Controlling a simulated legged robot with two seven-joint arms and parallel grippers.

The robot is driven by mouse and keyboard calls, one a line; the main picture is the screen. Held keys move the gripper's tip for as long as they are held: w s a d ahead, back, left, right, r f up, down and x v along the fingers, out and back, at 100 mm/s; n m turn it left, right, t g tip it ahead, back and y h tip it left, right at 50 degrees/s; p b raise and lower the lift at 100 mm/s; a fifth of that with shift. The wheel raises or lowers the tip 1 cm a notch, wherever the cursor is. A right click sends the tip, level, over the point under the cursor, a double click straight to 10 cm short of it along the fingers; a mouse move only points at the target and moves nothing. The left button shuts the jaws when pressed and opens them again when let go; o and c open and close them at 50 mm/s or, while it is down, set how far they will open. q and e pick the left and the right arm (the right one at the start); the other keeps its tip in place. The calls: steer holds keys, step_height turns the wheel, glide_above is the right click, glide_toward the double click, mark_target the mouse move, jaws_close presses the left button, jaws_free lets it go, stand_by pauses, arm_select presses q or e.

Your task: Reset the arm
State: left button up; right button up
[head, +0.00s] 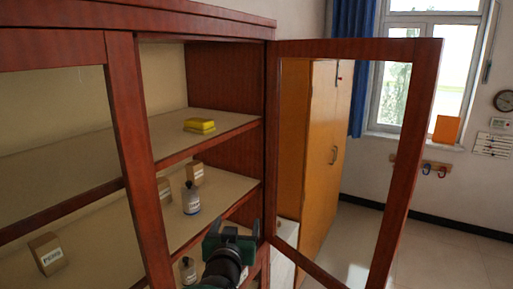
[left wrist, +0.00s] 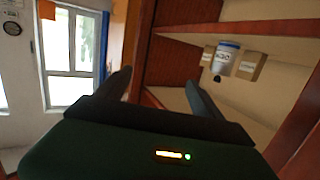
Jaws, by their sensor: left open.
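My left gripper (head: 231,234) is in front of the open cabinet (head: 232,90), at the lower middle of the head view. Its two dark fingers are spread apart with nothing between them. In the left wrist view the gripper (left wrist: 160,85) is also open and empty, and the picture is turned over. The glazed cabinet door (head: 408,150) stands swung open to the right of the gripper. A white bottle with a dark cap (head: 191,200) stands on the middle shelf; a bottle (left wrist: 226,60) also shows in the left wrist view. My right gripper is not in view.
Small brown boxes (head: 47,254) and another bottle (head: 188,270) stand on the shelves. An orange-brown wardrobe (head: 322,150) is behind the door glass. Open floor (head: 450,262) lies to the right.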

arm_select(q)
steer(key=s+a+f+g+b, duration=0.1)
steer(key=s+a+f+g, duration=0.15)
steer(key=f, duration=0.55)
steer(key=s+a+f+g+b, duration=0.1)
steer(key=s+a+f+g, duration=0.15)
steer(key=f, duration=0.55)
steer(key=s+a+f+g+b, duration=0.2)
steer(key=s+a+f+g, duration=0.2)
steer(key=s+f, duration=0.6)
steer(key=s+a+f+n+g+y+b, duration=0.1)
steer(key=s+a+f+g, duration=0.3)
steer(key=s+f, duration=0.6)
steer(key=s+a+b, duration=0.1)
steer(key=s, duration=0.3)
steer(key=shift+a+f+g, duration=0.3)
steer(key=shift+a+f, duration=0.05)
steer(key=shift+a, duration=0.05)
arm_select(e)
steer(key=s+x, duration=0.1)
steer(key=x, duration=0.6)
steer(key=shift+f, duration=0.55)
